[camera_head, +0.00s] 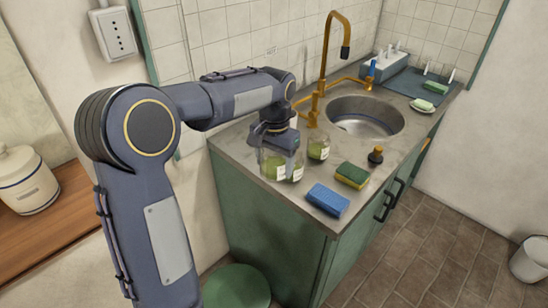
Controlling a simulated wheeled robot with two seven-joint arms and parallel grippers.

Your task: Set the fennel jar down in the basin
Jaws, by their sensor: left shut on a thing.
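My left gripper (281,150) points down over the near left part of the counter, shut on a glass jar (276,168) with green contents and a pale label. I take this to be the fennel jar, but the label is too small to read. The gripper covers the jar's top, and I cannot tell whether its bottom touches the counter. A second similar jar (319,148) stands just right of the gripper. The round metal basin (372,108) is sunk in the counter further back and right; its visible inside looks empty. My right gripper is out of view.
A brass tap (321,80) rises at the basin's left. On the counter (232,142) lie a blue sponge (327,200), a green-yellow sponge (352,176) and a small dark-topped bottle (376,156). A drying mat (405,82) and a soap dish (422,106) are beyond the basin.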

